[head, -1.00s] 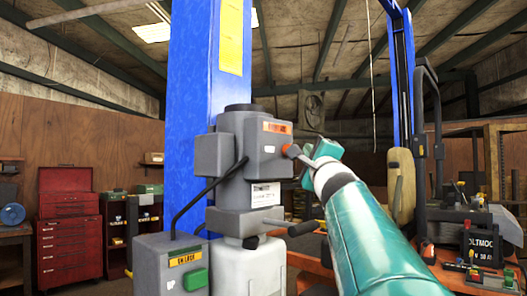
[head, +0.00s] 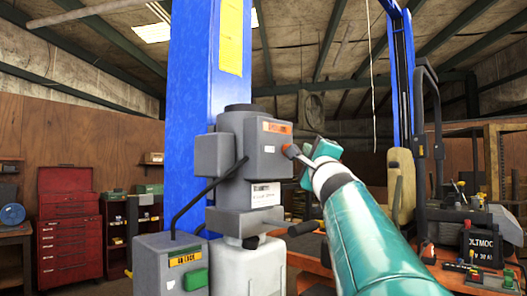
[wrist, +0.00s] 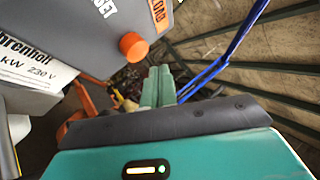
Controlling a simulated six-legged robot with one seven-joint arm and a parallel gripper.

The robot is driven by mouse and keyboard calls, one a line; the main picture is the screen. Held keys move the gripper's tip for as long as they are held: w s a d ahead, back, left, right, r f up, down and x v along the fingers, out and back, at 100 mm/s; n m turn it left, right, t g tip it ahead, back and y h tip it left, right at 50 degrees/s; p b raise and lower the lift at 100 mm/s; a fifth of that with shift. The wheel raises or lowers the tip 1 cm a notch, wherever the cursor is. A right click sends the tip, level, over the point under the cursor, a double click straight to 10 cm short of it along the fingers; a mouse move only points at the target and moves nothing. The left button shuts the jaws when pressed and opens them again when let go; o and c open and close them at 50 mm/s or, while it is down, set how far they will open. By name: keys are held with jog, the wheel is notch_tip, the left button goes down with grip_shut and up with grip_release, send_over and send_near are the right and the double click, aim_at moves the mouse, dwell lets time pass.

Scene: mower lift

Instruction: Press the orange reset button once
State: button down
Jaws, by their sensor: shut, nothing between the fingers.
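The orange reset button (head: 288,150) is a small round knob on the right side of the grey control box (head: 268,152), which is mounted on the blue post. In the wrist view the orange button (wrist: 133,46) stands out from the grey box face, above and left of my fingertips. My gripper (head: 300,156) is just right of the button in the head view. Its teal fingers (wrist: 158,72) are shut together and empty. In the wrist view a small gap shows between the fingertips and the button; depth is hard to judge.
The blue post (head: 192,115) stands behind the control box. A black-handled lever (head: 303,228) sticks out below it. A grey box with a green button (head: 196,279) is at lower left. A machine with a battery (head: 480,243) stands at right. Open air lies above my wrist.

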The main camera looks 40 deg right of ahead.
jog(key=shift+w, duration=0.4)
jog(key=shift+w+a, duration=0.1)
jog(key=shift+w, duration=0.45)
dwell(1.0)
jog(key=shift+s, duration=0.95)
jog(key=shift+s, duration=0.1)
jog(key=shift+s+d, duration=0.2)
jog(key=shift+s, duration=1)
jog(key=shift+s+d, duration=0.15)
jog(key=shift+s, duration=1.05)
